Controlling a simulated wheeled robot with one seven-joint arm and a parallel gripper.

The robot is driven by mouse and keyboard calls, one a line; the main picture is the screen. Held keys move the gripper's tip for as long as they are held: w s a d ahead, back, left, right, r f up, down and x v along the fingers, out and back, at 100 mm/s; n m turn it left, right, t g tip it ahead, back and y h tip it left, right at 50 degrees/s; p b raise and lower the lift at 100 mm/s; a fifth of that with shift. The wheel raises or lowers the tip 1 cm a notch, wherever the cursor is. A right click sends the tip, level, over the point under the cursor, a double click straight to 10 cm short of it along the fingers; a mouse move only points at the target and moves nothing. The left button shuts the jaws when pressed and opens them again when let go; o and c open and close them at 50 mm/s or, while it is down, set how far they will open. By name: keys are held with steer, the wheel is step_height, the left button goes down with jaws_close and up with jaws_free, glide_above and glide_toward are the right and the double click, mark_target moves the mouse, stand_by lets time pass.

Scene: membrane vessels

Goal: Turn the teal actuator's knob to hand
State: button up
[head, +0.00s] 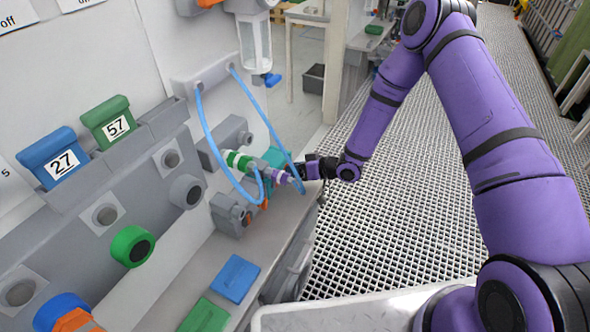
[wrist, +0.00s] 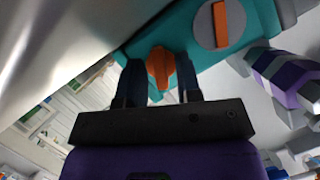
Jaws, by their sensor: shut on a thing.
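The teal actuator (wrist: 200,62) fills the upper middle of the wrist view. In the head view the teal actuator (head: 274,156) is partly hidden behind a blue hose and my gripper. An orange knob (wrist: 160,66) on its near edge sits between my two fingers. My gripper (wrist: 160,88) is shut on this knob, one dark finger on each side. A round grey disc with an orange bar (wrist: 221,25) is on the actuator's face, to the right of the knob. In the head view my gripper (head: 303,170) reaches in from the right; its fingertips are hard to make out.
Blue hoses (head: 216,150) loop close to my gripper. A banded green and white cylinder (head: 238,160) stands beside the actuator. A blue block (head: 235,278) and a green block (head: 204,316) lie on the grey ledge. The grated floor (head: 400,230) to the right is open.

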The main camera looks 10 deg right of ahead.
steer(key=shift+a+n+t+h, duration=0.1)
steer(key=shift+n+t+h, duration=0.45)
steer(key=shift+n, duration=0.45)
steer(key=o, duration=0.6)
steer(key=shift+c, duration=0.2)
steer(key=v, duration=1)
steer(key=shift+s+d, duration=0.25)
steer(key=shift+d, duration=0.05)
